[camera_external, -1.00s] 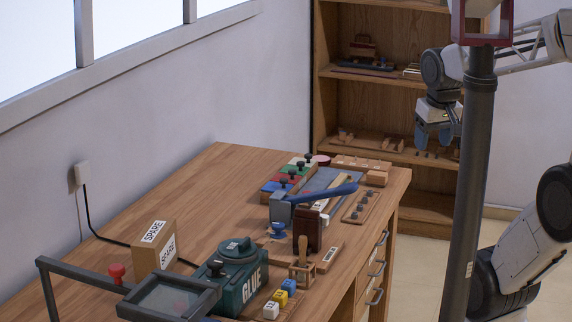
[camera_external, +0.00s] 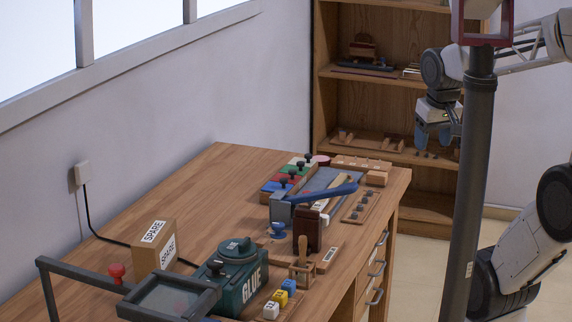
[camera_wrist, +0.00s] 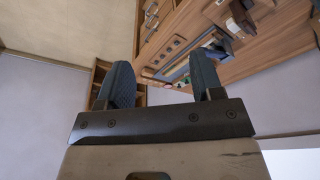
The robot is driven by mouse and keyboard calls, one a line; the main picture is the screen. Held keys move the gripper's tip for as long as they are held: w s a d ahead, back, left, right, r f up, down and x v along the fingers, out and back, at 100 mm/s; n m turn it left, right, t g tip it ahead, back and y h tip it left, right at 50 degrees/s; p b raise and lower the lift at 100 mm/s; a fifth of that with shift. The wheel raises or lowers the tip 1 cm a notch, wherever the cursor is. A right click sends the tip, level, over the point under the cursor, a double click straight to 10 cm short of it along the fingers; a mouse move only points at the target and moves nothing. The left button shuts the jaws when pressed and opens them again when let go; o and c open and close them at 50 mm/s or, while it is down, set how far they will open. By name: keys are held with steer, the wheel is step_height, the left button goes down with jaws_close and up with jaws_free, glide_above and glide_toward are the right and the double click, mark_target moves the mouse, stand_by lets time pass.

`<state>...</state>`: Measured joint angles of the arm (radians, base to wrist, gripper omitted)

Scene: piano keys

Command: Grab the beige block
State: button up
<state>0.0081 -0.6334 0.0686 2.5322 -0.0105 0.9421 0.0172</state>
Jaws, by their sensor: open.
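A small tan block (camera_external: 376,179), the nearest match I see to a beige block, sits at the far right corner of the wooden workbench (camera_external: 190,215). A whitish cube (camera_external: 271,310) stands at the bench's front edge beside a yellow cube (camera_external: 280,297) and a blue cube (camera_external: 289,286). I cannot tell which one the task means. My gripper (camera_external: 434,140) hangs in the air right of the bench, in front of the shelf, apart from all blocks. In the wrist view its two blue fingers (camera_wrist: 161,72) are spread with nothing held between them.
A dark vertical post (camera_external: 468,180) stands between the camera and my arm. A blue-handled tool (camera_external: 320,196), a green glue container (camera_external: 240,275) and a SPARE box (camera_external: 153,247) stand on the bench. A wooden shelf (camera_external: 388,105) stands behind. The bench's left back part is clear.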

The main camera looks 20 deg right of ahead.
steer(key=shift+o, duration=0.3)
steer(key=shift+o, duration=0.7)
steer(key=w, duration=0.1)
steer(key=m+t+y, duration=0.2)
steer(key=m+y, duration=0.8)
steer(key=m, duration=0.9)
glide_above(384, 174)
steer(key=s+a, duration=0.8)
steer(key=s, duration=0.4)
step_height(384, 174, down, 16)
steer(key=f, duration=0.1)
steer(key=w+d+f+m+t, duration=0.1)
steer(key=w+d+f+m, duration=0.1)
steer(key=d+f, duration=0.1)
steer(key=w+d+f+m+t, duration=0.2)
steer(key=w+d+f+m, duration=0.1)
steer(key=d+f, duration=0.1)
steer(key=w+d+f+m+t, duration=0.2)
steer(key=w+d+f, duration=0.1)
steer(key=d+f, duration=0.1)
steer(key=shift+w+d+m, duration=0.2)
steer(key=shift+d+m, duration=0.1)
steer(key=shift+m, duration=0.1)
